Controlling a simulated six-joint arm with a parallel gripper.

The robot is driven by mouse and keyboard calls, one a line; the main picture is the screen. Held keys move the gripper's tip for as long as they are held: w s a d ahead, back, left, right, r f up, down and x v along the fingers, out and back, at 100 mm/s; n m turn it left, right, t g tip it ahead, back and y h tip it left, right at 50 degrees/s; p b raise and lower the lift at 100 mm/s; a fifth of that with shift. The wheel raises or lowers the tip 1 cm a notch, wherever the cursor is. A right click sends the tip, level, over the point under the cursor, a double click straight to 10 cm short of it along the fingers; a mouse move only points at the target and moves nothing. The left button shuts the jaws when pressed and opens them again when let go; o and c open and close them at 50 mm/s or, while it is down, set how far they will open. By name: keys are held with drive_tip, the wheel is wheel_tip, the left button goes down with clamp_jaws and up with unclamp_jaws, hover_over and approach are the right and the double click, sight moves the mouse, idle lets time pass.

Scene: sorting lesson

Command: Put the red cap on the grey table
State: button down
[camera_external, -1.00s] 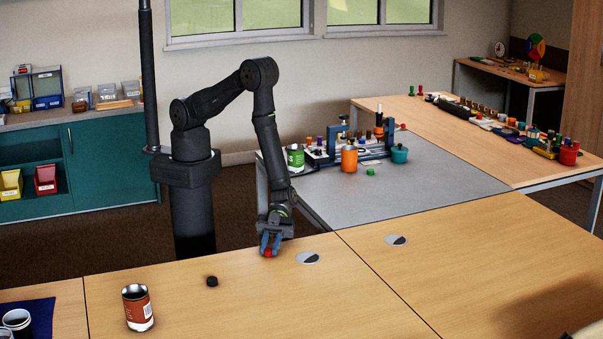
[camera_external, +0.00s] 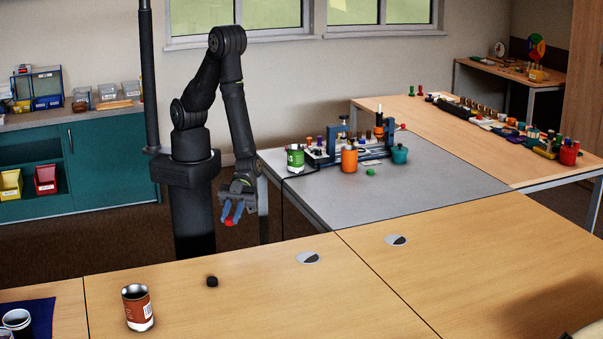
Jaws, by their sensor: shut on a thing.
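The red cap (camera_external: 229,222) is held between the blue-grey fingertips of my gripper (camera_external: 231,214). My gripper is shut on it, with the cap showing at the lower end of the fingers. The gripper is in the air, left of the grey table and beyond the far edge of the front wooden table in the picture. The grey table (camera_external: 420,190) stands to the right of the gripper, and its front left part is bare.
On the grey table stand a green can (camera_external: 295,158), an orange container (camera_external: 349,159), a teal pot (camera_external: 399,154) and a green cap (camera_external: 370,173). A black cap (camera_external: 212,281) and a brown-labelled can (camera_external: 138,307) are on the front wooden table (camera_external: 250,300).

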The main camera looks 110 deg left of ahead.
drive_tip(key=shift+s+d+r, duration=0.15)
drive_tip(key=shift+s+r, duration=0.1)
drive_tip(key=shift+s, duration=0.1)
drive_tip(key=w+a+f+n+t+y, duration=0.1)
drive_tip(key=w+a+n+t+y, duration=0.25)
drive_tip(key=a, duration=0.55)
drive_tip(key=w+a+f+n+t+y, duration=0.2)
drive_tip(key=w+a+n+t, duration=0.15)
drive_tip(key=a, duration=0.55)
drive_tip(key=w+a+f+n+t+y, duration=0.1)
drive_tip(key=w+a+n+t+y, duration=0.3)
drive_tip(key=a, duration=0.5)
drive_tip(key=a+n+y, duration=0.1)
drive_tip(key=a, duration=0.3)
drive_tip(key=a+f+n+y, duration=0.1)
drive_tip(key=a+n+y, duration=0.1)
drive_tip(key=a, duration=0.2)
drive_tip(key=a+f+n+y, duration=0.1)
drive_tip(key=a, duration=0.3)
drive_tip(key=shift+s+a+n, duration=0.25)
drive_tip(key=shift+n, duration=0.15)
drive_tip(key=shift+d, duration=0.15)
